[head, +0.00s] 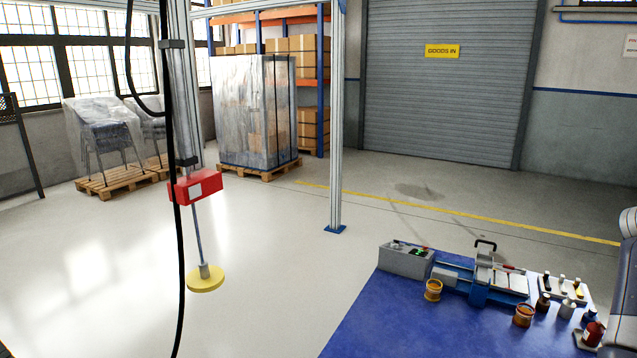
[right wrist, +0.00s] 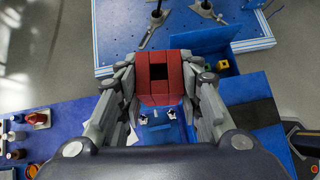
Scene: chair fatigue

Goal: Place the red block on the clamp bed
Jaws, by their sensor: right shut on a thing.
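The red block (right wrist: 160,72), with a dark square opening in its top, sits between the fingers of my right gripper (right wrist: 160,85) in the right wrist view. The gripper is shut on it from both sides. Beyond it lies a blue perforated plate (right wrist: 118,25) carrying metal clamp-like fittings (right wrist: 153,22); I cannot tell for sure whether this is the clamp bed. A blue part with small light fittings (right wrist: 158,132) shows just below the block; I cannot tell whether they touch. Neither gripper shows in the head view.
A blue bench (head: 385,320) in the head view holds a grey control box (head: 405,261), a slotted fixture (head: 497,279), orange-brown pots (head: 433,290) and small bottles. A hanging rod ends in a yellow disc (head: 205,279). A blue bin (right wrist: 212,48) stands beyond the gripper.

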